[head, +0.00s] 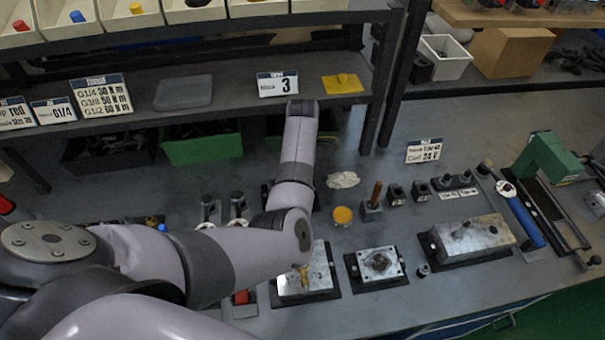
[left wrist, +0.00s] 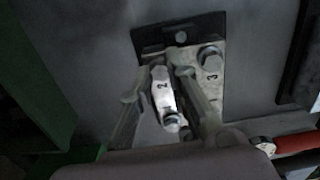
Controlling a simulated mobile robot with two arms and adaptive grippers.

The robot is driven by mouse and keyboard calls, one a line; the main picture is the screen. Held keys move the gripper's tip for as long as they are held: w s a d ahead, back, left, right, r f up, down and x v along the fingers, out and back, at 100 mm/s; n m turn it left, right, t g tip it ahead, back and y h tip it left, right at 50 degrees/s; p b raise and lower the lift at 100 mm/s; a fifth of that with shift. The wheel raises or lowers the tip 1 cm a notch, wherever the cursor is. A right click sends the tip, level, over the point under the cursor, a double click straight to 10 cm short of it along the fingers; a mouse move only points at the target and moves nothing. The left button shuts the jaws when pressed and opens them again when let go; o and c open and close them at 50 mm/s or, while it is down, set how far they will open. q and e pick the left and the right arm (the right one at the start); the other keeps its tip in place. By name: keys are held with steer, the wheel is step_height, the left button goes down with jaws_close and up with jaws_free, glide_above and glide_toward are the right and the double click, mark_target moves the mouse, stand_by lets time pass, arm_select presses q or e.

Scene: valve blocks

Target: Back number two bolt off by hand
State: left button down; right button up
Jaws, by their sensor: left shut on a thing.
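In the left wrist view, a metal block (left wrist: 236,52) stands on a dark base plate (left wrist: 181,24). A bolt head (left wrist: 210,57) sits above the mark 3. A pale face marked 2 (left wrist: 163,88) shows between the two fingers of my left gripper (left wrist: 166,78), with a shiny bolt head (left wrist: 171,123) at its lower end. My left gripper is shut on the number two bolt; the fingers partly hide the exact contact. In the head view my left arm reaches over the bench and hides the gripper and most of this block. My right gripper is not in view.
Green bin (head: 203,147) and shelf signs stand behind my arm.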

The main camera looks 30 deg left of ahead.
arm_select(q)
steer(key=shift+d+n, duration=0.1)
steer(key=shift+n, duration=0.2)
steer(key=c, duration=1.5)
jaws_free()
steer(key=shift+o, duration=0.2)
steer(key=shift+r, duration=0.15)
step_height(320, 180, up, 12)
